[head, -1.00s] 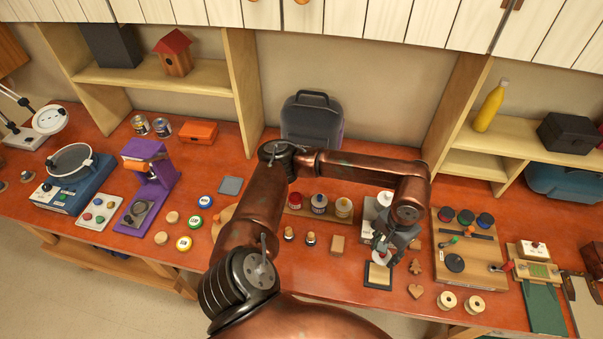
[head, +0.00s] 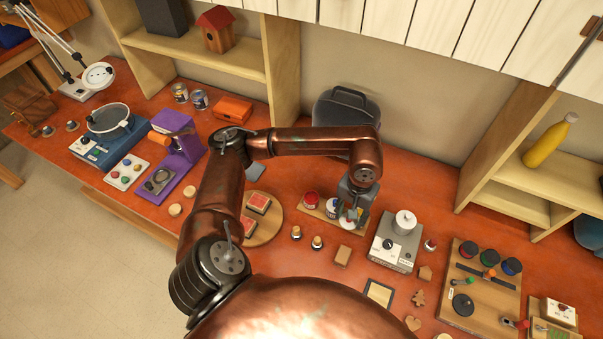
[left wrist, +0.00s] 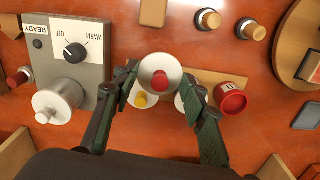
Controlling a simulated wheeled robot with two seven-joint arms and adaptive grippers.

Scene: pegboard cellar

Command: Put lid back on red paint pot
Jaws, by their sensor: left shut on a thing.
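My left gripper (head: 350,211) is shut on a white round lid with a red knob (left wrist: 160,76), held level between its fingers in the left wrist view. The red paint pot (left wrist: 232,99) stands just right of the gripper there. In the head view the red pot (head: 311,200) is at the left end of the wooden pot strip, left of the gripper. The pot with the yellow top (left wrist: 142,100) is partly hidden behind the lid and left finger. The middle white-and-blue pot (head: 332,207) is close to the gripper. My right gripper is not in view.
A grey warmer (head: 394,246) with a silver pot stands right of the gripper. A round board (head: 262,238) lies to the left.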

